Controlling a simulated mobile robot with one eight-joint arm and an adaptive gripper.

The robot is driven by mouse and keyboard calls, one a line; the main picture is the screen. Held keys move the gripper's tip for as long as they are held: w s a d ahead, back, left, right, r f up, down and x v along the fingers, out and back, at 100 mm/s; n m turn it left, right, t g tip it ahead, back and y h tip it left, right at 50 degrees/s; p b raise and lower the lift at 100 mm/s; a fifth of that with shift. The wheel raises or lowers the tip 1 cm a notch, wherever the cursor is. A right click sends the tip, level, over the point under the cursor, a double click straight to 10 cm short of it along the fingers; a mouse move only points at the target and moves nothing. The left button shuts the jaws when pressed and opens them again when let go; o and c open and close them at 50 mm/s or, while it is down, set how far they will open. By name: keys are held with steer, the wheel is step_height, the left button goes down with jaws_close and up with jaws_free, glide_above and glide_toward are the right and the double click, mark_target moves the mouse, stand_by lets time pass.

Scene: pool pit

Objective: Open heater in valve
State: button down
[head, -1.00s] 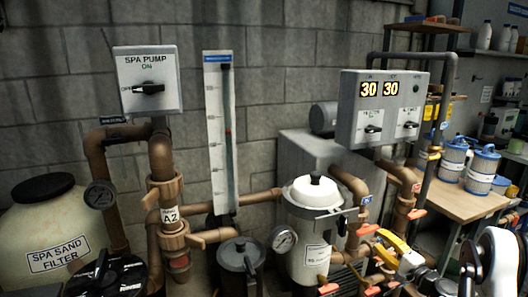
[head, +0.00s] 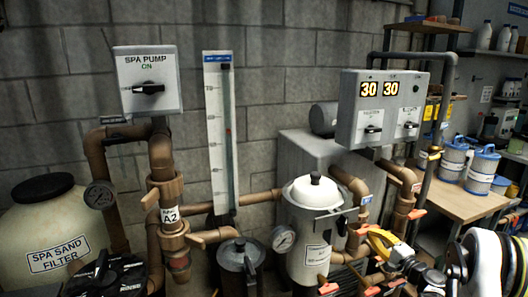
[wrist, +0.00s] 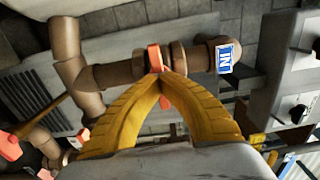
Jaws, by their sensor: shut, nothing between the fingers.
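The heater in valve's orange handle (wrist: 154,58) sits on a brown pipe beside a blue and white "IN" label (wrist: 228,56) in the wrist view. In the head view the blue label (head: 366,200) is on the brown pipe, with an orange handle (head: 366,229) below it. My gripper (wrist: 166,76) has its yellow fingers shut together with nothing between them. Its tips are at the orange handle and overlap its lower part; I cannot tell if they touch. In the head view my gripper (head: 372,236) is right beside that handle.
The grey control box (head: 382,110) with "30 30" displays hangs above. A white strainer pot (head: 312,228) stands left of the gripper. Other orange handles (head: 328,288) are low down nearby. A wooden table (head: 462,202) with blue-lidded tubs (head: 482,172) is at the right.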

steer(key=n, duration=0.9)
steer(key=n, duration=0.9)
steer(key=shift+n, duration=0.3)
